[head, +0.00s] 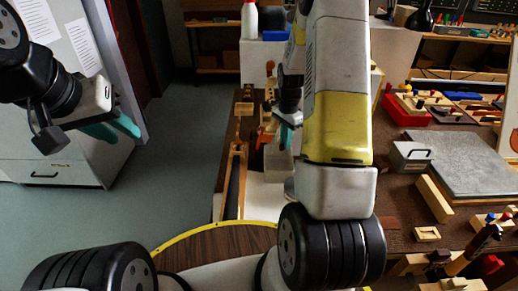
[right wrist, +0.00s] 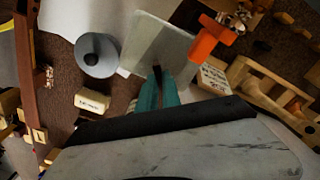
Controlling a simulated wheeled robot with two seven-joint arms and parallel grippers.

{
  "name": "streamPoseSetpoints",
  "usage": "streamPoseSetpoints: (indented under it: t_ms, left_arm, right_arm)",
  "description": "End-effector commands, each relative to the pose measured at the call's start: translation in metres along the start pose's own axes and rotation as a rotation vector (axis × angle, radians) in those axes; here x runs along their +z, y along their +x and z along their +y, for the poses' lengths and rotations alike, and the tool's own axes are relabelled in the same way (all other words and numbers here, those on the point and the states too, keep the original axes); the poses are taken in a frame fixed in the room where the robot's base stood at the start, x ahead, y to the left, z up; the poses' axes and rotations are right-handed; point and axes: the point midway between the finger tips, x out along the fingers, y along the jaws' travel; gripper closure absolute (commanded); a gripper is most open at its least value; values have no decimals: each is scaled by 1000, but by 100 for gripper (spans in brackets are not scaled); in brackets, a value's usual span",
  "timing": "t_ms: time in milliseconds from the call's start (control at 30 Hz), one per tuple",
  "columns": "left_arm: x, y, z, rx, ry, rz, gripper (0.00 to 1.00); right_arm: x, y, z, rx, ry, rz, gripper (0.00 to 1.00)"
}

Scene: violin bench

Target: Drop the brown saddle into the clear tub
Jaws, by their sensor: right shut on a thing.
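My right gripper (right wrist: 158,90) has its teal fingers closed on a small dark piece (right wrist: 157,73), which appears to be the brown saddle. Only a little of it shows between the fingertips. In the right wrist view, the clear tub (right wrist: 158,43) lies just beyond the fingertips, a pale see-through rectangle. In the head view the tub (head: 277,163) is partly hidden by my right arm, and the teal fingers of the right gripper (head: 286,136) show above it. I cannot tell the saddle's height over the tub. My left gripper (head: 120,128) is open and empty over the floor at left.
An orange tool (right wrist: 212,38) stands beside the tub. A grey round dish (right wrist: 97,53) and a small labelled block (right wrist: 92,101) lie nearby. A wooden rack (right wrist: 265,92) is at right. In the head view, a grey slab (head: 455,160) covers part of the right bench.

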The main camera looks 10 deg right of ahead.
Motion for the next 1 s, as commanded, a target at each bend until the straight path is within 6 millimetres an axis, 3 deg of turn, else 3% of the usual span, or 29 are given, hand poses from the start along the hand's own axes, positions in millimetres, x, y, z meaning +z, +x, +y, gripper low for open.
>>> streamPoseSetpoints:
  t_ms: [300,733,767,867,1000]
  left_arm:
    - [0,0,0,0,0,0,69]
    - [0,0,0,0,0,0,69]
    - [0,0,0,0,0,0,69]
    - [0,0,0,0,0,0,69]
    - [0,0,0,0,0,0,69]
  right_arm:
    - [1,36,0,2,-2,-1,100]
    - [1,44,0,0,-2,0,100]
    - [1,44,0,0,-2,0,88]
    - [1,44,0,0,-2,0,68]
    - [1,44,0,0,-2,0,66]
